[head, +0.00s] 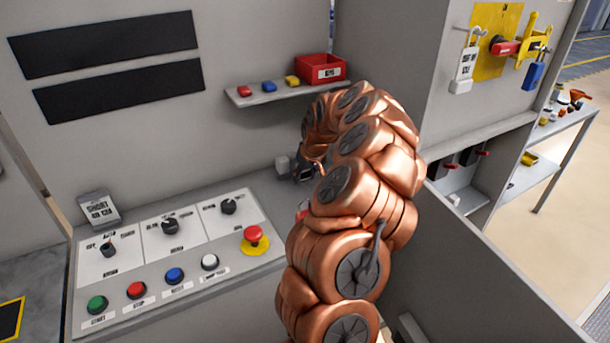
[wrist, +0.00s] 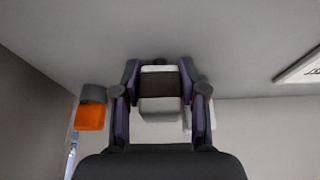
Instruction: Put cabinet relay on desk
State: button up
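In the wrist view a small block with pale ends and a dark band, likely the cabinet relay (wrist: 160,105), sits between the two purple fingers of my gripper (wrist: 160,72). Both fingers lie close along its sides and look shut on it. In the head view my gripper (head: 305,171) is mostly hidden behind my copper arm, low over the back of the desk (head: 262,192). A small pale grey block (head: 283,164) shows just left of it. I cannot tell whether that block touches the desk.
An orange block (wrist: 90,117) with a grey top is left of the fingers in the wrist view. The control panel (head: 130,262) with buttons and knobs fills the desk's front. A shelf (head: 270,96) with a red bin (head: 320,68) hangs above. A grey partition (head: 375,50) stands right.

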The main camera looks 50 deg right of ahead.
jog(key=shift+o, duration=1.3)
jog(key=shift+r, duration=0.15)
jog(key=b+v, duration=0.2)
jog(key=v, duration=1)
jog(key=shift+b, duration=0.4)
